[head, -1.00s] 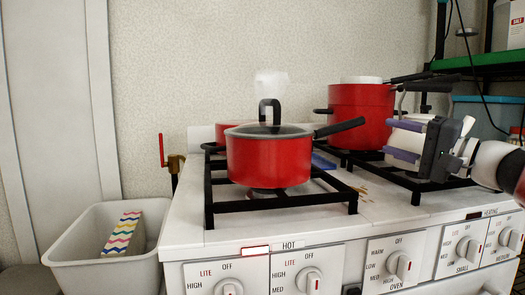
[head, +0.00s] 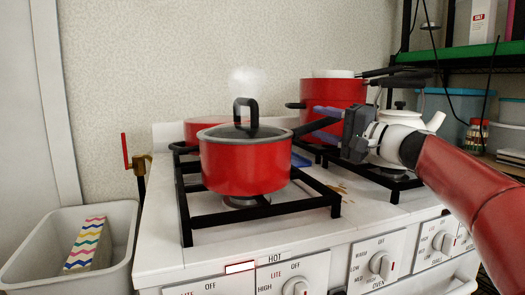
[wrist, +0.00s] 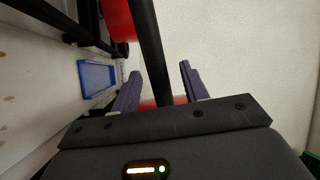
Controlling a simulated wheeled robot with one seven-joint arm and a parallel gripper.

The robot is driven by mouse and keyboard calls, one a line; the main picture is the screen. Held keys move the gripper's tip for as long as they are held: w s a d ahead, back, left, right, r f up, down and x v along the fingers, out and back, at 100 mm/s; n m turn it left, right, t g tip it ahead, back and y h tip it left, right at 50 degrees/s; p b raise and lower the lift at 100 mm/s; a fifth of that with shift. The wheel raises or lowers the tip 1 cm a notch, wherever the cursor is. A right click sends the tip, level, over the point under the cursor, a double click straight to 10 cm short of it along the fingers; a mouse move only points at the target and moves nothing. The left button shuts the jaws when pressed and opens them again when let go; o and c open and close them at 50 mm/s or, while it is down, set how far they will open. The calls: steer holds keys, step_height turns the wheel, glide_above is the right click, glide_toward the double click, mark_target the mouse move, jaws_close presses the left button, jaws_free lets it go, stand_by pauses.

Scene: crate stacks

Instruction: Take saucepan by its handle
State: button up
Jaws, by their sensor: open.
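The red saucepan (head: 245,168) stands on the front left burner grate, with its lid (head: 228,134) on. Its black handle (head: 304,128) points right and slightly up. In the head view, my gripper (head: 322,124) is open at the handle's outer end, with one purple finger above it and one below. In the wrist view, the black handle (wrist: 148,40) runs down between the two spread fingers (wrist: 159,75), with space to each side. The handle's tip is hidden by my gripper in the head view.
A taller red pot (head: 330,92) stands close behind my gripper. A white teapot (head: 400,122) is on the right burners, behind my wrist. Another red pot (head: 200,127) sits behind the saucepan. A grey bin (head: 120,240) is left of the stove. Steam rises above the lid.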

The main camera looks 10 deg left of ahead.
steer(key=shift+w+a, duration=0.15)
steer(key=shift+a, duration=0.1)
jaws_close()
steer(key=shift+r, duration=0.1)
steer(key=shift+r, duration=0.15)
